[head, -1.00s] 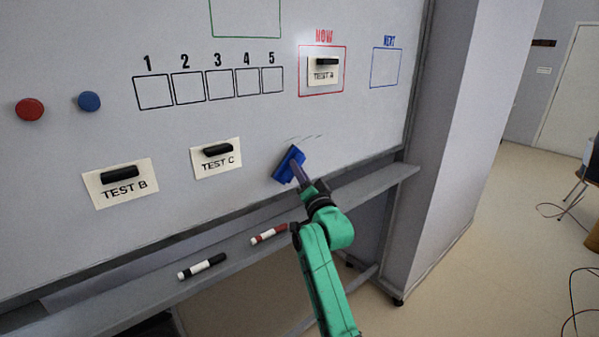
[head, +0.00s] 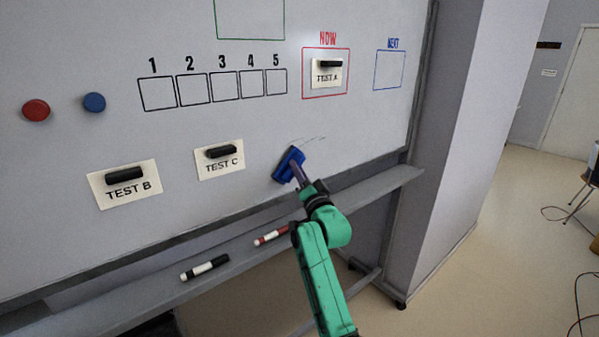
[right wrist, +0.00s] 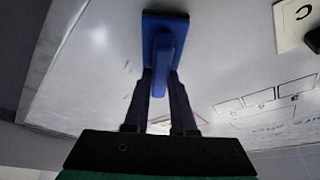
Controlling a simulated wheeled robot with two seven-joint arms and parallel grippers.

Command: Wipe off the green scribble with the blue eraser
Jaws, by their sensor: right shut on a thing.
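The blue eraser (head: 287,164) is against or very near the whiteboard, tilted, below the NOW box. My right gripper (head: 299,177) is shut on its handle. In the right wrist view the eraser (right wrist: 165,27) lies across the board face, with its handle between the two fingers (right wrist: 162,80). Only a few faint, thin strokes of the scribble (head: 315,138) show just above and right of the eraser. They look dark rather than clearly green. Whatever lies behind the eraser is hidden. My left gripper is not in view.
TEST B (head: 126,194) and TEST C (head: 222,167) cards hang left of the eraser under black magnets. The TEST A card (head: 327,76) is in the NOW box. A black marker (head: 205,267) and a red marker (head: 271,236) lie on the tray (head: 150,298) below.

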